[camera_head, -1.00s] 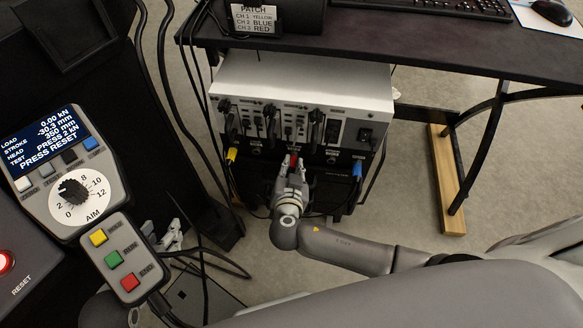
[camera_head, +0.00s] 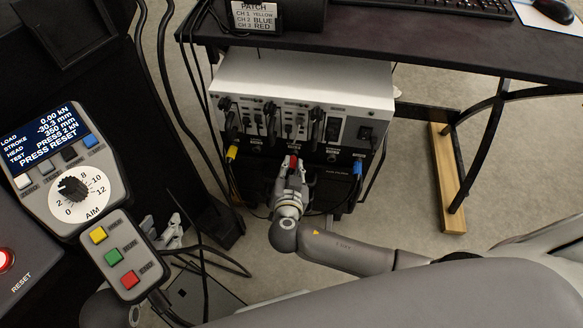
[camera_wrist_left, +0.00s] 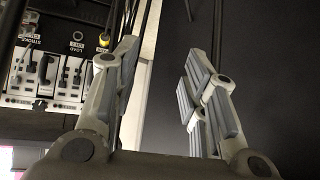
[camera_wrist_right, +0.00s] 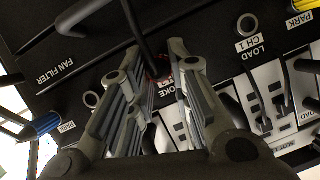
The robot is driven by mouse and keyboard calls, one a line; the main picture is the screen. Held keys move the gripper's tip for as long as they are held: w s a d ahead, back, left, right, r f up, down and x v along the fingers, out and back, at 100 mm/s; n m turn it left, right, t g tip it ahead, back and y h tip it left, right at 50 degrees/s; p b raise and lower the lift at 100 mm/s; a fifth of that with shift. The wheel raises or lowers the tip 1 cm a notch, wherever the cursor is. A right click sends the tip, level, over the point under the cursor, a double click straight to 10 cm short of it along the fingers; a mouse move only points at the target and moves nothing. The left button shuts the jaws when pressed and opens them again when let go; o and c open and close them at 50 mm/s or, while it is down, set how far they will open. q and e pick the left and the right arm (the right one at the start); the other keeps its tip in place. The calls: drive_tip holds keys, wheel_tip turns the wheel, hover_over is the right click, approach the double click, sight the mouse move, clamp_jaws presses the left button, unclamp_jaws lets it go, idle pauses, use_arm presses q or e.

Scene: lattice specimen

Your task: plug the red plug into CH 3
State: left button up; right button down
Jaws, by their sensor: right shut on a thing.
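The red plug (camera_head: 293,162) is at the middle of the instrument rack's lower front strip, between my right gripper's (camera_head: 291,170) fingers. The right gripper is shut on it. In the right wrist view only a little red (camera_wrist_right: 160,66) shows between the fingers, beside the partly hidden STROKE label. I cannot tell whether the plug is seated in a socket there. An empty round socket (camera_wrist_right: 91,99) shows to its left; its label is not readable. The CH 1 LOAD socket (camera_wrist_right: 247,24) is to the right. My left gripper (camera_wrist_left: 160,70) is open and empty, low left in the head view (camera_head: 173,232).
The yellow plug (camera_head: 232,153) and blue plug (camera_head: 357,166) sit at the rack's two ends, by PARK labels. A patch card (camera_head: 254,17) reads CH 1 yellow, CH 2 blue, CH 3 red. The control pendant (camera_head: 75,190) stands at left. Black cables hang around the rack (camera_head: 300,80).

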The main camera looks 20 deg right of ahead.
use_arm(q)
drive_tip(key=shift+w+r, duration=0.15)
use_arm(e)
drive_tip(key=shift+s, duration=0.15)
use_arm(q)
drive_tip(key=shift+w+d+r+t, duration=0.3)
drive_tip(key=shift+w+r+t, duration=0.2)
drive_tip(key=shift+w+t, duration=0.1)
use_arm(e)
drive_tip(key=shift+s+a, duration=0.3)
drive_tip(key=shift+s, duration=0.3)
drive_tip(key=shift+s+a, duration=0.35)
drive_tip(key=shift+s, duration=0.3)
drive_tip(key=shift+s+a, duration=0.3)
drive_tip(key=shift+s, duration=0.3)
